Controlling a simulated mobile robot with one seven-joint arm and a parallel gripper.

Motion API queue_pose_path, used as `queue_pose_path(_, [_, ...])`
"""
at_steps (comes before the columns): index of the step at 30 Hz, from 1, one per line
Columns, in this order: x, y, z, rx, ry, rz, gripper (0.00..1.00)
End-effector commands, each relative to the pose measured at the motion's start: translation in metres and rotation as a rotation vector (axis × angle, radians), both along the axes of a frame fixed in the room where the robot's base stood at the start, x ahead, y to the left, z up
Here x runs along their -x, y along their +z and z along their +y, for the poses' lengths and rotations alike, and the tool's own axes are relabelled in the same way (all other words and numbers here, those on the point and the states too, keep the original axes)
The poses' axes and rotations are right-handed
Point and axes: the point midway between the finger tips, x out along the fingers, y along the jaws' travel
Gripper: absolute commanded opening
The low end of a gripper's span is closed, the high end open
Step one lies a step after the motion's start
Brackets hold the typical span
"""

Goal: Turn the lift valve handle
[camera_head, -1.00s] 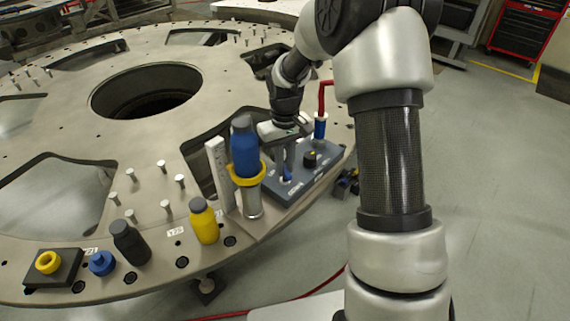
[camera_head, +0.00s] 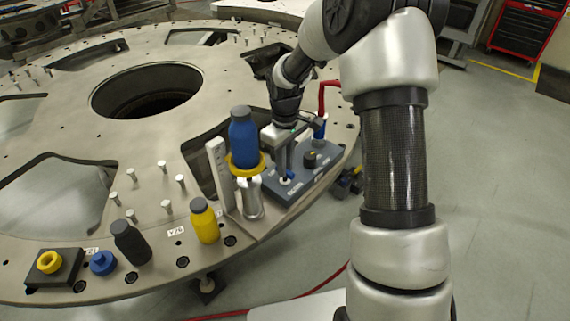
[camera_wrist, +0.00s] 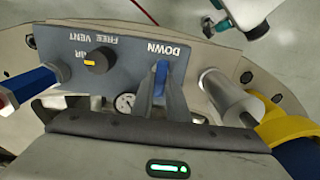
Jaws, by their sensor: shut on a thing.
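The lift valve handle is a small blue lever on the grey control panel (camera_head: 313,178); it shows in the wrist view (camera_wrist: 161,76), just below the printed word DOWN. My gripper (camera_wrist: 161,92) is shut on the blue handle, with one finger on each side of it. In the head view my gripper (camera_head: 284,165) points down at the panel, and only the low end of the handle (camera_head: 289,176) shows. Beside the panel, a silver cylinder (camera_head: 253,203) bears a yellow collar (camera_head: 261,165) and a blue bottle-shaped piece (camera_head: 242,138).
A black knob (camera_wrist: 98,60) and a blue fitting with a red pipe (camera_head: 322,98) stand on the panel. A white scale (camera_head: 216,165) rises by the cylinder. Yellow (camera_head: 204,222) and black (camera_head: 128,242) bottles stand on the turret plate (camera_head: 60,130).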

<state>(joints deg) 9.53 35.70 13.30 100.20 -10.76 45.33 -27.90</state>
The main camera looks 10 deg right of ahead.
Motion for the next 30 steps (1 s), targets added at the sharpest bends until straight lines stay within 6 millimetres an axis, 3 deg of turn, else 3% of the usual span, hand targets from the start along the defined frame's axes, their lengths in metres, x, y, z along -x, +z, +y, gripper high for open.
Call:
queue_pose_path(6, [-0.001, 0.0, 0.0, 0.001, 0.003, -0.002, 0.0])
queue_pose_path(7, [-0.001, 0.0, 0.0, 0.001, 0.003, -0.002, 0.19])
queue_pose_path(10, [-0.001, 0.0, 0.0, 0.0, 0.002, -0.001, 0.33])
queue_pose_path(22, [-0.001, 0.009, 0.0, 0.001, 0.0, -0.004, 0.33])
queue_pose_path(30, [-0.001, 0.065, 0.0, 0.001, 0.001, -0.007, 0.33])
